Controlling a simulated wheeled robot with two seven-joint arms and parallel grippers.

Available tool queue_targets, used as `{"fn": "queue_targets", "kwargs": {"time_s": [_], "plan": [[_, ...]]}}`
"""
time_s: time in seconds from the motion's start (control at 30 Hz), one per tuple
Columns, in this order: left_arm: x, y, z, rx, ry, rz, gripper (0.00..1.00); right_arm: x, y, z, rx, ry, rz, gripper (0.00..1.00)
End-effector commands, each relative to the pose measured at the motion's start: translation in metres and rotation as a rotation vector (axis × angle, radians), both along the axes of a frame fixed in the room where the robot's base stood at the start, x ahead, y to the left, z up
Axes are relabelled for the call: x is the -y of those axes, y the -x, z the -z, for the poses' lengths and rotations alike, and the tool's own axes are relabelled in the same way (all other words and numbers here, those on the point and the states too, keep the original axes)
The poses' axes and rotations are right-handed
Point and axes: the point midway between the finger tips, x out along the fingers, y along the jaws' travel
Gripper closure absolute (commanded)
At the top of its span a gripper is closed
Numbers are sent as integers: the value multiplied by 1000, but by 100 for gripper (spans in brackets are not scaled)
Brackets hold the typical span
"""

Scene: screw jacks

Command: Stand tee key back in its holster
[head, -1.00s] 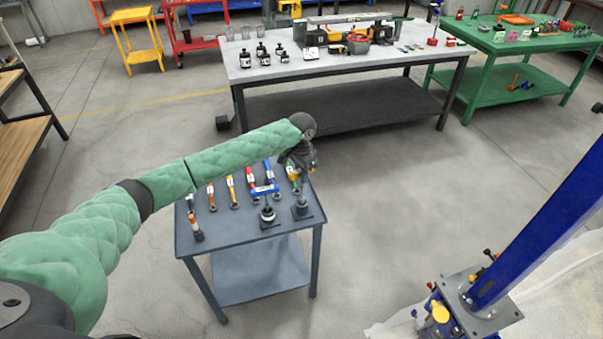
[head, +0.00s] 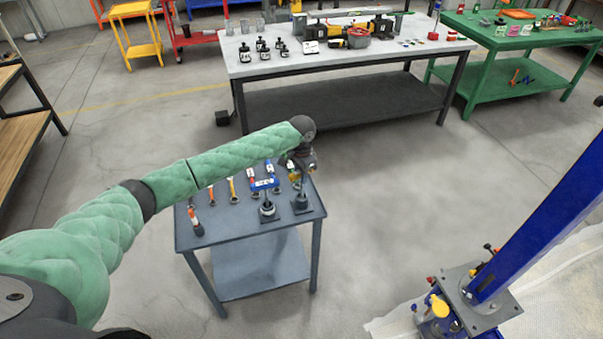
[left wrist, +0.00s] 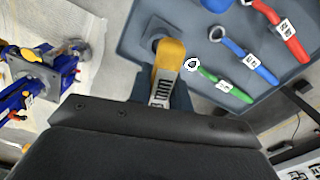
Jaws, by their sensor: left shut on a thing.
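My left gripper (head: 300,166) is shut on the yellow-handled tee key (left wrist: 170,55), which carries a white printed label. My right gripper is not in view.
The grey-blue table (head: 230,232) also holds a row of colored wrenches, including a green one (left wrist: 225,86) and a blue one (left wrist: 250,61) near the gripper. An orange-and-white tool (head: 194,220) stands at the front left. A blue-columned machine (head: 545,220) is at the right.

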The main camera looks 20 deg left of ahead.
Motion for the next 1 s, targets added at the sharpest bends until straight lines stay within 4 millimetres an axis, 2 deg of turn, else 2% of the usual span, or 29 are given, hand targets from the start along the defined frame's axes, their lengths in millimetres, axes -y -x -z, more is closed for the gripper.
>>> {"fn": "queue_targets", "kwargs": {"time_s": [0.5, 0.8, 0.83, 0.93, 1.0], "plan": [[0, 0, 16, 1, 1, 0, 100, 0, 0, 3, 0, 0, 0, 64], [0, 0, 17, 1, 1, 0, 100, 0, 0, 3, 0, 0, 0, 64], [0, 0, 17, 1, 1, 0, 74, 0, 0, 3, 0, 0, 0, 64], [0, 0, 17, 1, 1, 0, 55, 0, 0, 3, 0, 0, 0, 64], [0, 0, 17, 1, 1, 0, 55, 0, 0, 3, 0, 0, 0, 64]]}}
